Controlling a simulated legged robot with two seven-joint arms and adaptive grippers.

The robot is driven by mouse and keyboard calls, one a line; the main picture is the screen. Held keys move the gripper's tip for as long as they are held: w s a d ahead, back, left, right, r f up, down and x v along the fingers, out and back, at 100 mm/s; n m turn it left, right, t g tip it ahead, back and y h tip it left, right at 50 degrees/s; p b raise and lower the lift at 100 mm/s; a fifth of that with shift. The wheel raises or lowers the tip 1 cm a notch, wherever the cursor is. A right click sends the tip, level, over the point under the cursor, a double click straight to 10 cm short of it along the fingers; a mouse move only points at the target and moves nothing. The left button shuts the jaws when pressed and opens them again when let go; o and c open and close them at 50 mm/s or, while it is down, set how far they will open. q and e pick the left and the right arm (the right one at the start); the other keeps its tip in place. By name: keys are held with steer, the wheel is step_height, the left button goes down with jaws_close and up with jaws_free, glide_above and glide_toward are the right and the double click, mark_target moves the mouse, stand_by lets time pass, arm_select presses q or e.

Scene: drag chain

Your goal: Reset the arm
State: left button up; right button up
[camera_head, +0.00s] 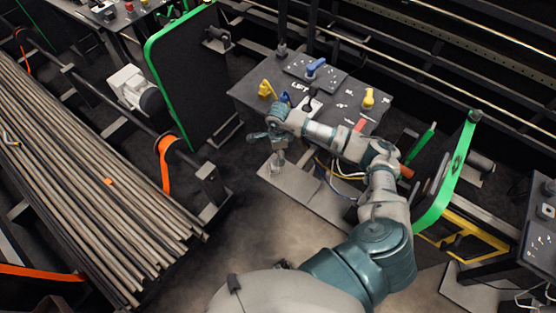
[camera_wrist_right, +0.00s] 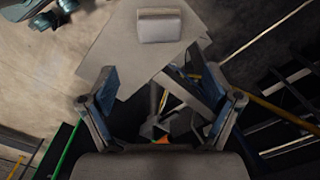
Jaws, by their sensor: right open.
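My right arm (camera_head: 335,140) comes in from the bottom of the head view. It bends at the elbow and reaches left across the front of a dark control box (camera_head: 340,88). My right gripper (camera_head: 269,148) hangs at the arm's left end, in front of the box's left part. In the right wrist view, the two fingers of my right gripper (camera_wrist_right: 161,78) stand wide apart with nothing held between them. Beyond them lie a light plate (camera_wrist_right: 130,55) and a pale block (camera_wrist_right: 160,25). My left gripper is not identifiable in either view.
The control box carries a blue handle (camera_head: 315,67) and yellow handles (camera_head: 267,89). A green-edged panel (camera_head: 187,80) stands left of it, and a green-edged guard (camera_head: 450,170) stands right. Long rods (camera_head: 80,170) fill the left side. Floor (camera_head: 240,230) shows between rods and arm.

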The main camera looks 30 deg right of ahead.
step_height(320, 180, up, 3)
steer(key=shift+f, duration=0.2)
stand_by(0.4)
